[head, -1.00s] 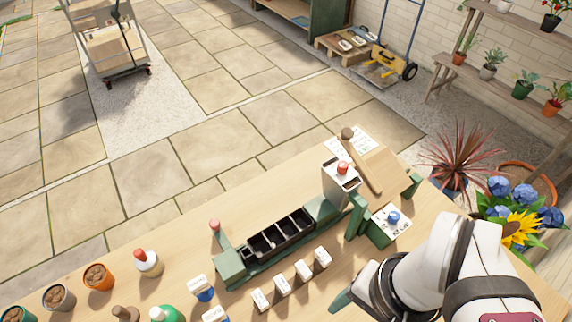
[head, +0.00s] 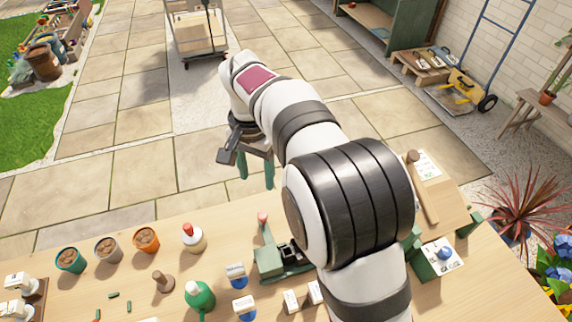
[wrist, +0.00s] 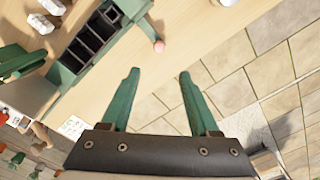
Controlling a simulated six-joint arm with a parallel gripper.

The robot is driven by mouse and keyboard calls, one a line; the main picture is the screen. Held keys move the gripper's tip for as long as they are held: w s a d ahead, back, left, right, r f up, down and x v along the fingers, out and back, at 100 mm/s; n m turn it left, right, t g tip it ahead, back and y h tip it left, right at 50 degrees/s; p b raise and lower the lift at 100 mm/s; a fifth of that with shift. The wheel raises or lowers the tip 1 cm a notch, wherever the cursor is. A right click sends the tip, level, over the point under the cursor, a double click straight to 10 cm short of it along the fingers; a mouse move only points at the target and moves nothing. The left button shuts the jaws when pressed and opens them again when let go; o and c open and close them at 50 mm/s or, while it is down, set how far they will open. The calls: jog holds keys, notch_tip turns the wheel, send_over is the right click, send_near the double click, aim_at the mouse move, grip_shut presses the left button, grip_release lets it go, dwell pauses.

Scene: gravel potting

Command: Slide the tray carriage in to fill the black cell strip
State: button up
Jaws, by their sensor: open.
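The black cell strip (wrist: 92,40) lies in a green carriage on the bench, and its cells look dark and empty in the wrist view. In the head view only one end of the strip (head: 293,251) shows; my arm covers the rest. The green carriage end (head: 268,262) has an upright bar with a pink knob (head: 263,217) on top. The knob also shows in the wrist view (wrist: 158,46), beyond the fingertips. My gripper (head: 257,180) is open and empty, above and beyond the bench's far edge, apart from the knob. Its green fingers (wrist: 158,75) are spread wide.
Pots of soil (head: 146,239) line the far left. A small blue-knobbed box (head: 443,255) stands right.

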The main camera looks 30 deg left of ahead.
aim_at(262, 214)
notch_tip(262, 214, down, 15)
jog(key=shift+d+r, duration=0.1)
jog(key=shift+r, duration=0.1)
grip_shut()
dwell(1.3)
